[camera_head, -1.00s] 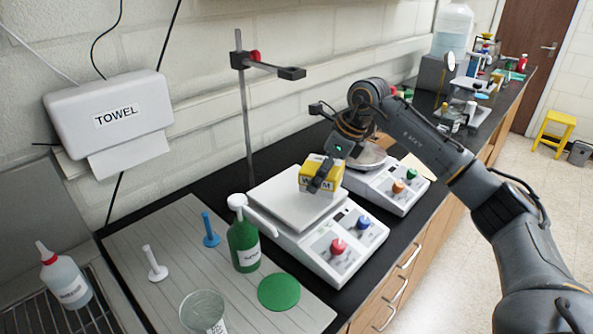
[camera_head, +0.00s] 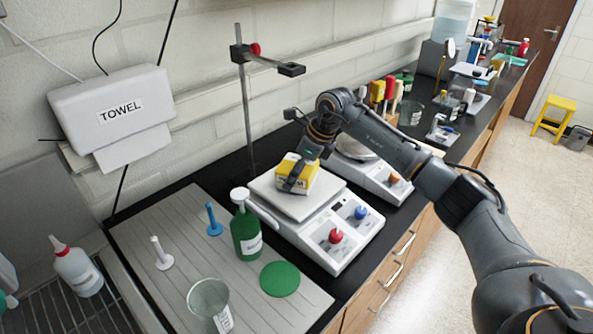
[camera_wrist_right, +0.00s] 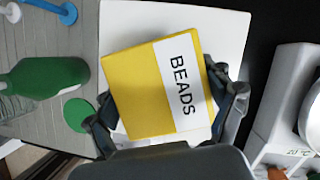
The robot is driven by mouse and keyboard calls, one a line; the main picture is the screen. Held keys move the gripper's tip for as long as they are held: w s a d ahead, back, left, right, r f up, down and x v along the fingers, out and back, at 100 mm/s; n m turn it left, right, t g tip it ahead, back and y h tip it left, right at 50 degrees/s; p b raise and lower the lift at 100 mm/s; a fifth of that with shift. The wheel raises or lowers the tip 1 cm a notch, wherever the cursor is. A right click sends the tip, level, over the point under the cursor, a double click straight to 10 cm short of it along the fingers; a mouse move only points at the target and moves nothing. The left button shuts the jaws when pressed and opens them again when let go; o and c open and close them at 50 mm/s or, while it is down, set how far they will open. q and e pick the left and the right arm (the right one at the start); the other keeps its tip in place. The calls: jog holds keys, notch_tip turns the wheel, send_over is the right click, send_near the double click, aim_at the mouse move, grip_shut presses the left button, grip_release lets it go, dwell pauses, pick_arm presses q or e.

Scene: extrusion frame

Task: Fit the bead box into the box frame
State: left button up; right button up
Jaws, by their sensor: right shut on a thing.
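The bead box (camera_head: 290,170) is yellow with a white band. It reads BEADS in the right wrist view (camera_wrist_right: 150,85). My right gripper (camera_head: 297,181) is shut on it, with one finger on each side in the wrist view (camera_wrist_right: 168,115). The box is over the white square plate (camera_head: 309,208) of a device with red and blue knobs. It looks slightly turned against the plate edges. I cannot tell whether it touches the plate. I cannot make out a separate box frame. My left gripper is not in view.
A stand (camera_head: 246,95) with a clamp rises behind the plate. A green bottle (camera_head: 246,235) stands just left of the device, near a green disc (camera_head: 280,279) and a glass beaker (camera_head: 208,300). A second device (camera_head: 380,178) stands to the right. The grey mat (camera_head: 185,220) has bare areas.

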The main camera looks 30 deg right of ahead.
jog(key=o, duration=1.2)
